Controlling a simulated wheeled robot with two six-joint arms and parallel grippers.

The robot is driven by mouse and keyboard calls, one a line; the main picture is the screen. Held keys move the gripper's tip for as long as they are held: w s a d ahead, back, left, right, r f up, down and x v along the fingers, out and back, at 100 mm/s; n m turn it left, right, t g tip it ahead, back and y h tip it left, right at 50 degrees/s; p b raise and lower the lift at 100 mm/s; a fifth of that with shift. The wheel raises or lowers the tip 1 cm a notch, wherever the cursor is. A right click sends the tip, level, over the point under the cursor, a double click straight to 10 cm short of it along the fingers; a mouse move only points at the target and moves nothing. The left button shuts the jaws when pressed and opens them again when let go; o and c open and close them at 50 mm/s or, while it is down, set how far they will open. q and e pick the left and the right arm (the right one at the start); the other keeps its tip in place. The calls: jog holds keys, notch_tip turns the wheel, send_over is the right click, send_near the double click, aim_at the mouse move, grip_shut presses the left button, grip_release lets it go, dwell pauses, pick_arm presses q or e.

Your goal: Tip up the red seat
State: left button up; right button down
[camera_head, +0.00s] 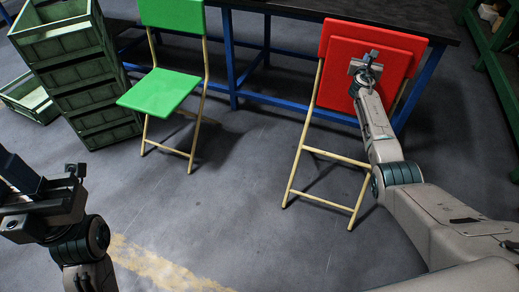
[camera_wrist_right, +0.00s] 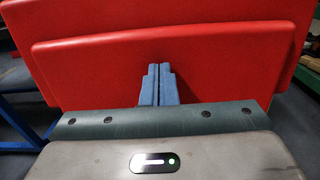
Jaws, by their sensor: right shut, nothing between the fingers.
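The red seat (camera_head: 345,71) of the folding chair stands tipped up, nearly flat against the red backrest (camera_head: 400,37) behind it. In the right wrist view the seat (camera_wrist_right: 95,72) fills the middle, with the backrest (camera_wrist_right: 150,16) showing above and beside it. My right gripper (camera_head: 368,58) is in front of the seat's face. Its two blue fingers (camera_wrist_right: 158,72) are shut together, with nothing between them, and point at the seat. I cannot tell whether they touch it. My left gripper (camera_head: 16,168) is at the left edge, far from the red chair; its finger opening is unclear.
A green folding chair (camera_head: 160,93) with its seat down stands left of the red one. A dark table (camera_head: 290,8) with blue legs is behind both. Stacked green crates (camera_head: 80,80) stand at the left. The grey floor in front is clear.

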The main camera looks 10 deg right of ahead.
jog(key=p+v, duration=0.9)
jog(key=v, duration=0.1)
jog(key=shift+f, duration=0.15)
dwell(0.4)
